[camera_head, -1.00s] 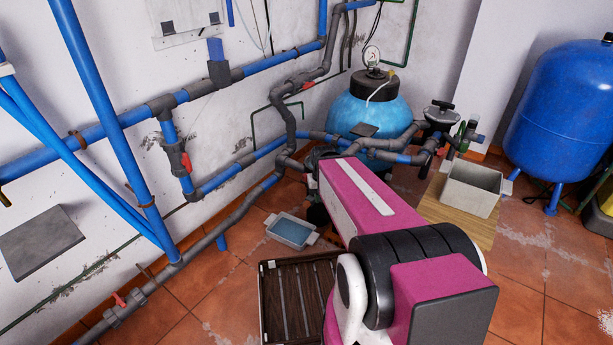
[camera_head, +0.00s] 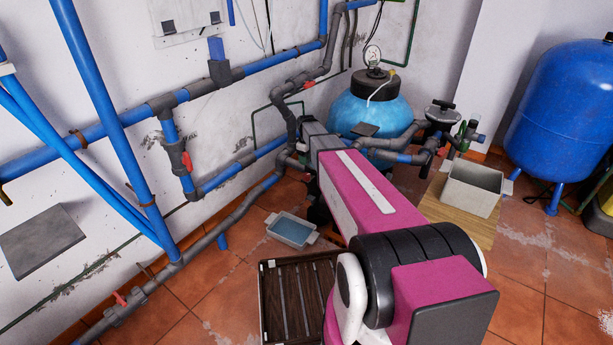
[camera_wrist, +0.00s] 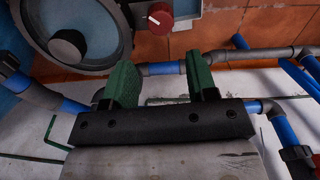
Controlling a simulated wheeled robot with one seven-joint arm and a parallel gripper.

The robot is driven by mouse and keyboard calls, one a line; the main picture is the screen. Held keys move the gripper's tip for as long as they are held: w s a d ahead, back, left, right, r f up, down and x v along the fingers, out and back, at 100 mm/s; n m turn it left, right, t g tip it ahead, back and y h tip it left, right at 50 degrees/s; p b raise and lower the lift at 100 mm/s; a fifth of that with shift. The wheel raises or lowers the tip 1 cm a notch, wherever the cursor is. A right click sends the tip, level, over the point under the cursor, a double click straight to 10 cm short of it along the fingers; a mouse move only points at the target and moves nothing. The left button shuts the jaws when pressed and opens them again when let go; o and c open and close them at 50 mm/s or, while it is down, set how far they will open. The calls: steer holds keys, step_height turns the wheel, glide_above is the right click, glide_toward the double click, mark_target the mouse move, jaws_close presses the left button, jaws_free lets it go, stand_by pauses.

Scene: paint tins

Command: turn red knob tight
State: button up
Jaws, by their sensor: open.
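In the wrist view the red knob (camera_wrist: 159,14) sits on a light grey mount at the top, beside a large round dark grey housing (camera_wrist: 72,35). My gripper (camera_wrist: 160,75) shows there with its two green fingers apart and nothing between them. The knob lies beyond the fingertips, apart from them, roughly in line with the gap. In the head view my magenta arm reaches toward the pipes. The grey end of my arm shows beyond it, but the fingers are hidden, and I cannot make out this knob there.
Blue and grey pipes (camera_head: 230,80) run along the white wall, with red valve handles (camera_head: 187,161). A light blue tank (camera_head: 365,108) stands behind my arm. A slatted dark crate (camera_head: 270,300), a shallow tray (camera_head: 292,230) and a grey bin (camera_head: 472,188) stand low.

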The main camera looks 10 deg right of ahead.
mark_target(306, 174)
step_height(306, 174, down, 10)
steer(key=shift+f, duration=0.1)
stand_by(0.4)
steer(key=c, duration=0.7)
